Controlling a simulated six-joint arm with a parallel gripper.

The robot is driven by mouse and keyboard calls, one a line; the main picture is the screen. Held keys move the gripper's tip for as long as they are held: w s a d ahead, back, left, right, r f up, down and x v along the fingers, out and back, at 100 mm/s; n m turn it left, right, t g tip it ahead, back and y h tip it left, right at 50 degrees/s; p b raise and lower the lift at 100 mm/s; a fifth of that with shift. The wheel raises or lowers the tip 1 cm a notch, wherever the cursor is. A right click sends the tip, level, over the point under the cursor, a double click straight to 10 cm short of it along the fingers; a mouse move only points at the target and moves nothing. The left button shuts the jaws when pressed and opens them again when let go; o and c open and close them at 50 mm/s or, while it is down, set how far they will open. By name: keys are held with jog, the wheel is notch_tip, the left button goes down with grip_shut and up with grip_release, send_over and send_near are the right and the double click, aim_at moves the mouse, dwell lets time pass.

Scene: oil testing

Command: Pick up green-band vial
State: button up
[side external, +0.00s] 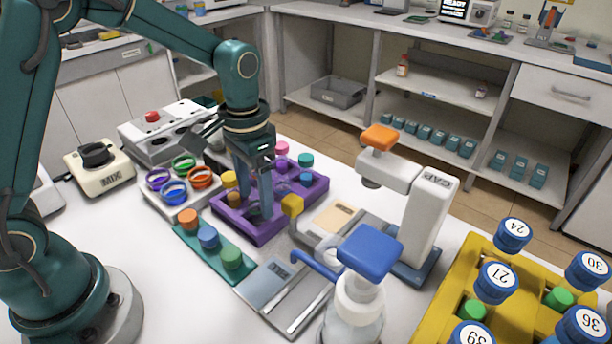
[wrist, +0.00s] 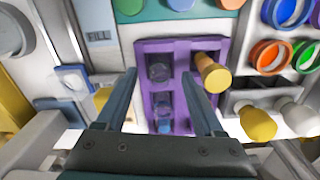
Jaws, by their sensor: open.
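A purple rack (side external: 300,205) stands on the white bench, and it also shows in the wrist view (wrist: 187,47). My gripper (side external: 257,210) points down into its near end, with fingers open. In the wrist view my gripper (wrist: 163,88) has its fingers apart on either side of rack slots. A dark, clear-looking vial top (wrist: 159,71) shows between the fingertips, and bluish ones lie nearer my palm. I cannot make out a green band on any vial. A yellow-capped vial (wrist: 212,73) stands in the rack just beyond one finger.
A white holder with coloured rings (side external: 185,205) stands left of the rack. A teal tray (side external: 213,250) with orange, blue and green caps is in front. A capper (side external: 425,215), a bottle with a blue top (side external: 370,250) and a yellow rack (side external: 445,305) stand right.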

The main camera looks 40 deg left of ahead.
jog(key=shift+f, duration=0.5)
grip_shut()
